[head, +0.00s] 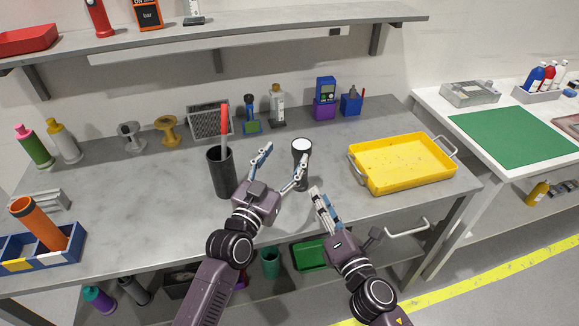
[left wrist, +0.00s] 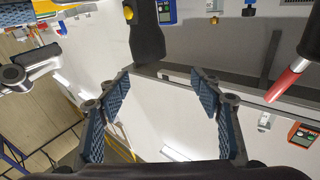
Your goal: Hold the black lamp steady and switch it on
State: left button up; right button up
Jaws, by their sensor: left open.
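The black lamp (head: 301,147) stands upright on the grey workbench, its pale round lens facing up. In the left wrist view the lamp (left wrist: 147,35) shows at top centre with a yellow button on its side. My left gripper (head: 285,157) is open and empty, its fingers apart. The right finger overlaps the lamp in the head view; contact cannot be told. In the left wrist view the lamp lies ahead, between the fingers' directions. My right gripper (head: 318,192) is near the bench's front edge, below and right of the lamp. Its fingers look close together, seen nearly edge-on.
A black cup (head: 221,175) with a red-handled tool stands left of my left gripper. A yellow tray (head: 402,162) is to the right. A purple box (head: 325,108) and blue box (head: 351,104) stand behind. The bench between the lamp and tray is clear.

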aim_at(297, 156)
pick_arm(q)
jog(key=f, duration=0.1)
jog(key=d+f+g, duration=0.1)
jog(key=shift+w+f+h, duration=0.15)
jog(key=shift+f+h, duration=0.15)
jog(key=shift+f, duration=0.1)
pick_arm(e)
jog(key=shift+a, duration=0.2)
pick_arm(q)
jog(key=shift+w+d+f, duration=0.15)
jog(key=shift+w, duration=0.1)
jog(key=shift+x, duration=3.55)
pick_arm(e)
jog(key=shift+d, duration=0.1)
pick_arm(q)
jog(key=shift+f, duration=0.1)
jog(key=c, duration=1.2)
jog(key=shift+c, duration=0.6)
pick_arm(e)
grip_shut()
